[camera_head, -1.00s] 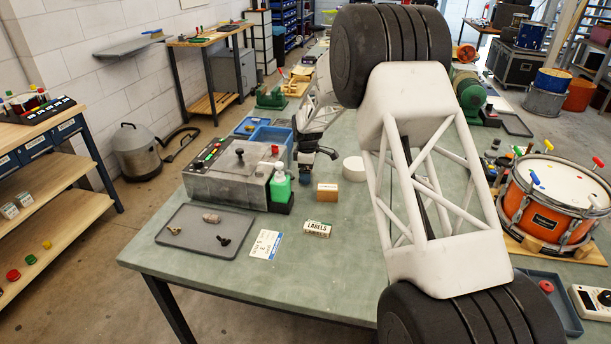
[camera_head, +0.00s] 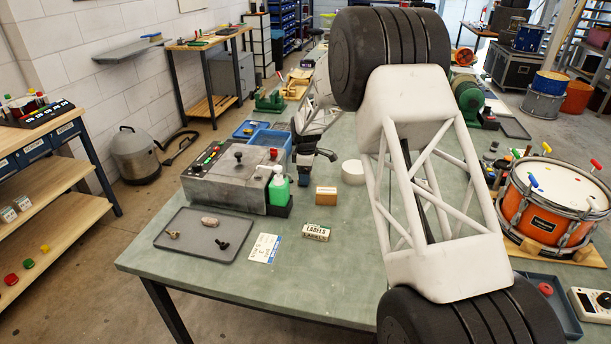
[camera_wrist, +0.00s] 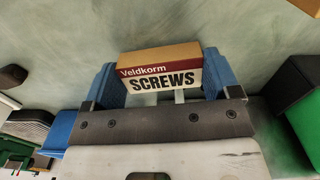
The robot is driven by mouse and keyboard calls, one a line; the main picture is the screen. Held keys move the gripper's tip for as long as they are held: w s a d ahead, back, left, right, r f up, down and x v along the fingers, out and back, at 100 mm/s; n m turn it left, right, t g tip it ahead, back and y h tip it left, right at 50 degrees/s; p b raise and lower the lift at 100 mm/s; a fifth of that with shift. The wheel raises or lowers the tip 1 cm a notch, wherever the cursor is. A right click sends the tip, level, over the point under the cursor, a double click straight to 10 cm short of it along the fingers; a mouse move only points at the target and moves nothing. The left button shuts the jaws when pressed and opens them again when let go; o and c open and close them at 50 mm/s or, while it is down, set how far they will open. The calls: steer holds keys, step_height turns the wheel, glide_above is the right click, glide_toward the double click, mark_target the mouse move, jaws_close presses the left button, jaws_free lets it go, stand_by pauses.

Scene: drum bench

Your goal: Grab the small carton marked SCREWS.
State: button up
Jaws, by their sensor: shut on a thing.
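The small carton marked SCREWS (camera_wrist: 160,72), white with a brown top and a dark red Veldkorm band, is between the two blue fingers of my gripper (camera_wrist: 162,82) in the wrist view. The fingers are shut on its two ends, with the lettering facing the camera. In the head view my gripper (camera_head: 305,176) is low over the bench, right of the grey control box.
A grey tray (camera_head: 204,236) lies front left.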

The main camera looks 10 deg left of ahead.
step_height(320, 180, up, 10)
steer(key=shift+f, duration=0.2)
stand_by(0.3)
